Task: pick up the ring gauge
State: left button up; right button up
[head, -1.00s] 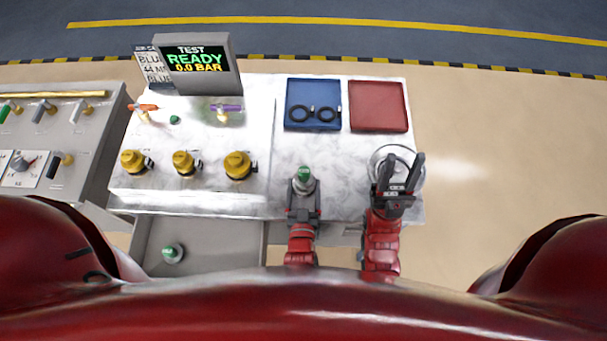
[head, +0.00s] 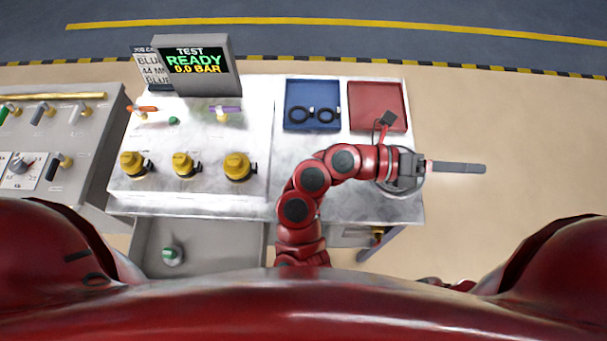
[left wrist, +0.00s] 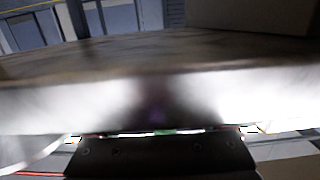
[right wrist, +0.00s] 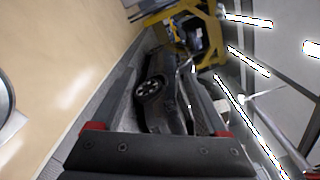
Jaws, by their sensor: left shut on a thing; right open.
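Two dark rings (head: 314,115) lie side by side in the blue tray (head: 312,84); I cannot tell whether one is the ring gauge. My right gripper (head: 480,168) points right, past the table's right edge. Its fingers stand apart and empty in the right wrist view (right wrist: 163,85). A round metal dish (head: 418,186) is partly hidden under that arm. My left gripper is hidden in the head view. Its dark body (left wrist: 152,152) shows in the left wrist view, behind a blurred grey band. The green-capped fitting it held is hidden by the arm in the head view.
Several yellow-capped fittings (head: 184,164) and a test screen (head: 198,64) are at left. A drawer (head: 215,240) holds another green-capped fitting (head: 172,256). Open floor lies right of the table.

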jog(key=w+a+f+n+t+y, duration=0.1)
jog(key=w+a+f+t+y, duration=0.15)
jog(key=a+f+y, duration=0.5)
jog(key=w+a+f+n+t+y, duration=0.2)
jog(key=w+a+f+y, duration=0.15)
jog(key=a, duration=0.65)
jog(key=s+a+f+n+y, duration=0.15)
jog(key=a+y, duration=0.45)
jog(key=a, duration=0.6)
jog(key=shift+m, duration=0.25)
jog(key=x, duration=0.5)
jog(key=shift+w+f, duration=0.15)
jog(key=shift+w, duration=0.15)
jog(key=shift+w+f, duration=0.3)
jog(key=shift+f, duration=0.25)
jog(key=x, duration=0.4)
jog(key=shift+d+f, duration=0.3)
jog(key=shift+d, duration=0.15)
jog(key=shift+w+f, duration=0.1)
jog(key=shift+f, duration=0.15)
jog(key=shift+a, duration=0.1)
grip_shut()
